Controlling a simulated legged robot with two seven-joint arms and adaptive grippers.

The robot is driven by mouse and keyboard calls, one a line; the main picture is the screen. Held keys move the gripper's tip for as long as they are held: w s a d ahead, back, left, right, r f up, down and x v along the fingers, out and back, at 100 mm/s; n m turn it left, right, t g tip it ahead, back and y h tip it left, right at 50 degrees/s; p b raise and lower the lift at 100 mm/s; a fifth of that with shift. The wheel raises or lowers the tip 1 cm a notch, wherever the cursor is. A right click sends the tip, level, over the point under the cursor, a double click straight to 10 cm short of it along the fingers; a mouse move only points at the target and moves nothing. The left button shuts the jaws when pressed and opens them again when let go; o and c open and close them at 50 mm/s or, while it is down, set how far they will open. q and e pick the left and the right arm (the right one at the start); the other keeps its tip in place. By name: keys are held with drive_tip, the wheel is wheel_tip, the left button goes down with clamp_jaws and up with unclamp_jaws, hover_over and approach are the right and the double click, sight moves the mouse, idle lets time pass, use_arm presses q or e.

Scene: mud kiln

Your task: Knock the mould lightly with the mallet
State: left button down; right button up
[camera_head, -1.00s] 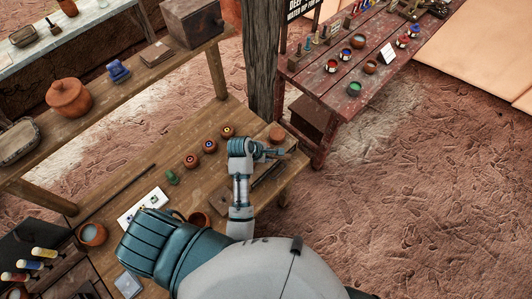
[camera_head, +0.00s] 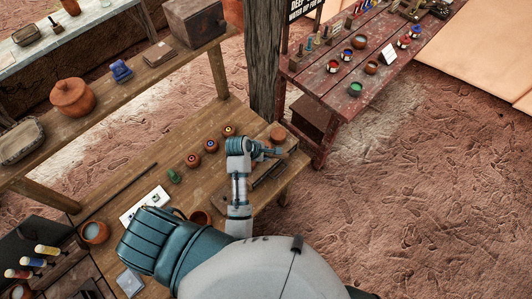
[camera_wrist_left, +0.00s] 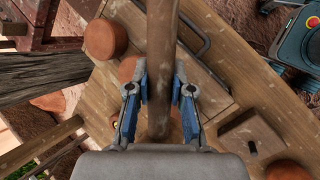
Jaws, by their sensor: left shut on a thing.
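My left gripper (camera_head: 271,151) is over the right end of the wooden workbench (camera_head: 228,130). In the left wrist view its blue fingers (camera_wrist_left: 159,88) are shut on a dark wooden shaft, which I take to be the mallet (camera_wrist_left: 162,38). The shaft runs up out of that picture, so the mallet's head is not clearly seen. A wooden block with a dark slot (camera_wrist_left: 250,137), possibly the mould, lies on the bench below and to the right of the fingers. My arm hides part of this area in the head view. My right gripper is not in view.
Several small painted pots (camera_head: 211,146) stand in a row left of the gripper. A round terracotta piece (camera_head: 277,134) stands just beyond it. A dark bent rod (camera_wrist_left: 195,40) lies near the shaft. A wooden post (camera_head: 264,60) rises behind the bench.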

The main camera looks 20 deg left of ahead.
use_arm(q)
drive_tip(key=shift+a+f, duration=0.2)
drive_tip(key=shift+f, duration=0.45)
drive_tip(key=shift+a+f, duration=0.15)
drive_tip(key=shift+f, duration=0.45)
drive_tip(key=shift+a+f, duration=0.2)
drive_tip(key=shift+f, duration=0.1)
drive_tip(key=shift+a+r, duration=0.1)
drive_tip(key=shift+r, duration=1.25)
drive_tip(key=shift+d+r, duration=0.25)
drive_tip(key=shift+d, duration=0.25)
drive_tip(key=shift+a, duration=0.1)
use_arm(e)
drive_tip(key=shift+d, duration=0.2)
use_arm(q)
drive_tip(key=shift+a, duration=0.2)
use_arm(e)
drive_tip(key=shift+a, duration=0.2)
